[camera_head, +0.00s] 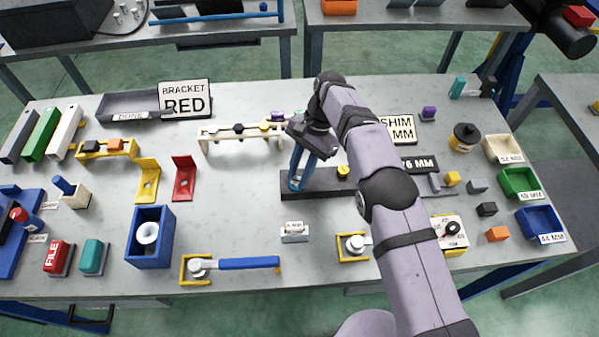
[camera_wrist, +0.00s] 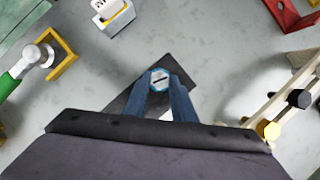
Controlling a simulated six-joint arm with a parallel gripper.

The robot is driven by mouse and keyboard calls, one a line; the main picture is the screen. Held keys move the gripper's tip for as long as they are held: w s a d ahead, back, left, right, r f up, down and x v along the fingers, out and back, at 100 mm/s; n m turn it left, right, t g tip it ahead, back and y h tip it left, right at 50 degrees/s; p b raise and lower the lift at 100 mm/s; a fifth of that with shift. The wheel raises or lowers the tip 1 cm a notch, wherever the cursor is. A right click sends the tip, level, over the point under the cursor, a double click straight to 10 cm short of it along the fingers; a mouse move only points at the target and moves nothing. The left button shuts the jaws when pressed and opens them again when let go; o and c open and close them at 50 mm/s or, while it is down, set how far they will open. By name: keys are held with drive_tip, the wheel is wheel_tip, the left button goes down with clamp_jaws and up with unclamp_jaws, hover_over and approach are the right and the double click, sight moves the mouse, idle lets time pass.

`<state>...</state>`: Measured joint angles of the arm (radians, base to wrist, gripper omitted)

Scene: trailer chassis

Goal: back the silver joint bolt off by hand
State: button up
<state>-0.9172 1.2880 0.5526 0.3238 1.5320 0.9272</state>
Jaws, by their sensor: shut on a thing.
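The silver joint bolt (camera_wrist: 160,78) has a slotted round head and shows between my fingertips in the wrist view. It stands at the left end of a dark bar (camera_head: 325,186), the chassis piece, lying on the grey table. My gripper (camera_head: 297,181) points down over that end, its blue fingers closed on the bolt head. In the wrist view my gripper (camera_wrist: 160,88) has one finger on each side of the head. The bolt's shank is hidden, so I cannot tell how far it is threaded in.
A yellow knob (camera_head: 343,170) stands on the bar just right of my gripper. A white rack (camera_head: 240,135) is behind left, a small white labelled block (camera_head: 294,232) in front.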

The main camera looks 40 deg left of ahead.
sight(299, 178)
drive_tip(key=shift+f+n, duration=0.1)
drive_tip(key=shift+n, duration=0.5)
idle(0.3)
drive_tip(key=o, duration=1.1)
drive_tip(key=shift+c, duration=0.2)
drive_tip(key=shift+r, duration=0.95)
wheel_tip(299, 178, up, 8)
drive_tip(key=p, duration=0.8)
